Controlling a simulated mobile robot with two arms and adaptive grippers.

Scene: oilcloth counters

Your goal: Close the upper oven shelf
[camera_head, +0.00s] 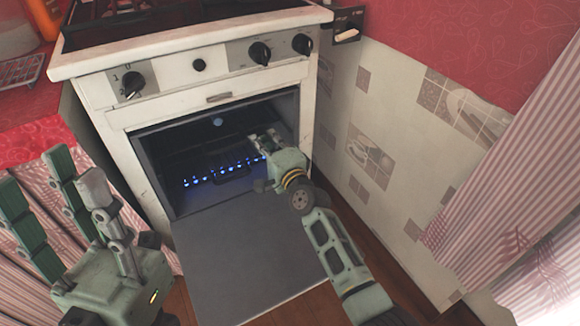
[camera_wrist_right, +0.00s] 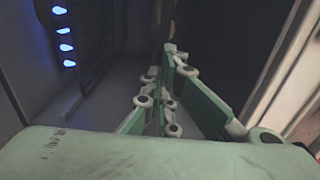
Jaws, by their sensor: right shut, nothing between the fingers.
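The white stove's oven (camera_head: 135,165) stands open, with its grey door (camera_head: 245,265) folded down in front. A dark shelf or rack (camera_head: 232,173) shows dimly inside the cavity, and its exact position is hard to tell. My right gripper (camera_head: 262,142) reaches into the right side of the opening, with its fingers closed together and empty. In the right wrist view, its green fingers (camera_wrist_right: 168,75) point deeper into the dark cavity, beside a rack-like grid (camera_wrist_right: 97,40) on the left. My left gripper (camera_head: 65,195) is outside the oven at the left, fingers spread and empty.
A row of blue flames or lights (camera_head: 222,172) glows inside the oven. Control knobs (camera_head: 260,53) line the stove front above the opening. A tiled wall (camera_head: 380,160) stands close on the right, and a striped curtain (camera_head: 500,210) hangs beyond it.

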